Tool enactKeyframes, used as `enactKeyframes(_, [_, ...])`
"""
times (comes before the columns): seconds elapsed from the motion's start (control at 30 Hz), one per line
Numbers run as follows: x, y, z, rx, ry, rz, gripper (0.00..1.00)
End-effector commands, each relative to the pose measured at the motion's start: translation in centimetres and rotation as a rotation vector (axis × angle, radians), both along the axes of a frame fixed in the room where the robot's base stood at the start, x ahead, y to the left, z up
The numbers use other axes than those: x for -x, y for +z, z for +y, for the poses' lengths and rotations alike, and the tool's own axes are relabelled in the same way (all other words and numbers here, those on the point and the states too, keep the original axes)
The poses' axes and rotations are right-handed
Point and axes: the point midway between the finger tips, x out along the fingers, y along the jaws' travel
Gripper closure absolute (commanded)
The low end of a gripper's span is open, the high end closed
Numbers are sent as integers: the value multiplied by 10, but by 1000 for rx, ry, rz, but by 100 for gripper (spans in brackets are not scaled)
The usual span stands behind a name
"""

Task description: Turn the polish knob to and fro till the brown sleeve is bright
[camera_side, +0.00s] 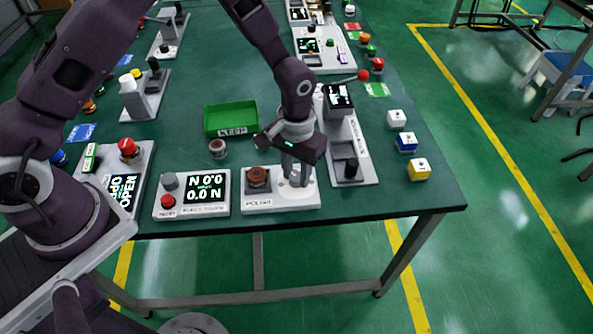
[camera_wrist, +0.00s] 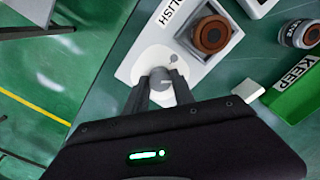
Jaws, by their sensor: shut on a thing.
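The white POLISH unit (camera_side: 281,203) sits at the near edge of the green table. The brown sleeve (camera_side: 257,175) stands upright in a dark square holder on the unit's left side; its top is dull brown with a darker centre. It also shows at the top of the wrist view (camera_wrist: 211,34). My gripper (camera_side: 296,178) points down over the unit's right side. In the wrist view my gripper (camera_wrist: 159,84) has a finger on each side of the grey polish knob (camera_wrist: 161,91), shut on it. The knob stands on a round white dial (camera_wrist: 150,62) and is mostly hidden in the side view.
A force gauge box (camera_side: 192,193) reading 0.0 N stands left of the unit. A dark-topped device (camera_side: 347,150) stands close on the right. Behind are a green KEEP tray (camera_side: 231,119) and a small round part (camera_side: 217,149). Several coloured cubes (camera_side: 406,142) lie at right.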

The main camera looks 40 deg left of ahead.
Motion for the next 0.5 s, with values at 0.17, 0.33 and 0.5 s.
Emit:
enactKeyframes(0.17, [0, 0, 0, 0, -166, 1, 100])
enactKeyframes(0.33, [0, 0, -1, 1, -321, 0, 100])
enactKeyframes(0.5, [0, 1, 0, 0, -454, 0, 100])
